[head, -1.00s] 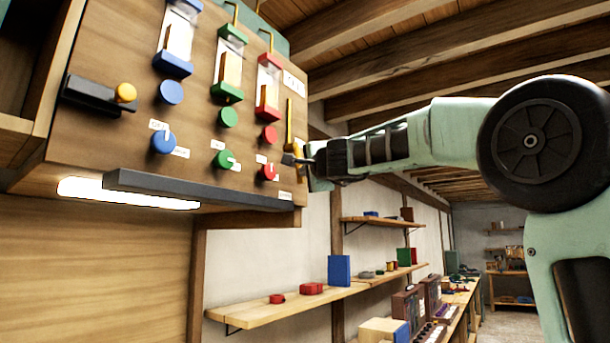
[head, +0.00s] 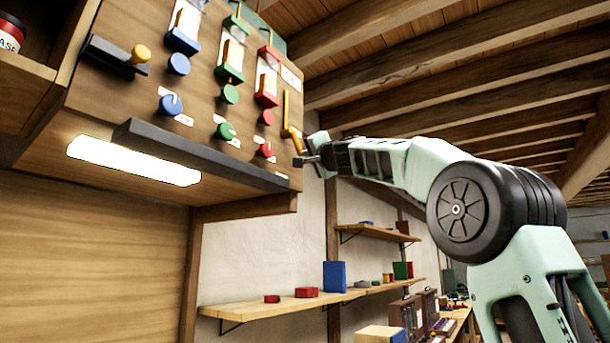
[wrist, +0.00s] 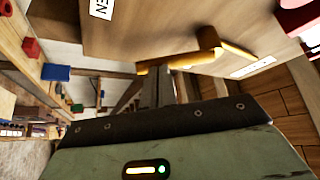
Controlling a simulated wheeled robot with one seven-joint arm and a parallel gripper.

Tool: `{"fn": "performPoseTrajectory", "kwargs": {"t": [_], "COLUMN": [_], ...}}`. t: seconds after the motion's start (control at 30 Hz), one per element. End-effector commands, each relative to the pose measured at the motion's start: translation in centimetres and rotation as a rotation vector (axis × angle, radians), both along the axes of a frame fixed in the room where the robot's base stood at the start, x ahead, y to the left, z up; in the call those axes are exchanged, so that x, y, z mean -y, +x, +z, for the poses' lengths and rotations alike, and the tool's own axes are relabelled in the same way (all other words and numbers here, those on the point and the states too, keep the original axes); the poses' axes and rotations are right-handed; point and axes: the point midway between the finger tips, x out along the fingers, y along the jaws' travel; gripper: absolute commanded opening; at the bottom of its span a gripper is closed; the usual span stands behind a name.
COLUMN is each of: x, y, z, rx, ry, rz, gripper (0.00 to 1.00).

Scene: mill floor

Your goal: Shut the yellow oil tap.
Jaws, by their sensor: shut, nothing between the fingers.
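The yellow oil tap (head: 296,139) is at the right edge of the wooden panel in the head view, with a yellow upright strip (head: 285,108) just above it. Its lever slants down to the right there. In the wrist view the tap (wrist: 185,61) shows a rounded pivot on the right and a lever reaching left. My gripper (head: 300,161) is shut and empty, just below the lever's lower end. In the wrist view the shut fingers (wrist: 156,84) are close to the lever, near its free end; I cannot tell whether they touch.
A red knob (head: 264,150) and green knob (head: 225,131) sit left of the tap. A dark ledge (head: 200,154) juts out under the knobs. A wooden shelf (head: 250,311) with small boxes is below.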

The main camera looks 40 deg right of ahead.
Motion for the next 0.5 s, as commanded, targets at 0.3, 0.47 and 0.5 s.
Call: {"fn": "performPoseTrajectory", "kwargs": {"t": [0.3, 0.47, 0.5], "x": [1.7, 1.9, 2.1], "y": [0.6, 0.8, 0.9], "z": [0.5, 1.3, 1.4], "rx": [0.080, 0.101, 0.100], "ry": [-0.219, -0.278, -0.276], "rz": [-0.001, 0.000, 0.001], "gripper": [0.00, 0.00, 0.00]}}
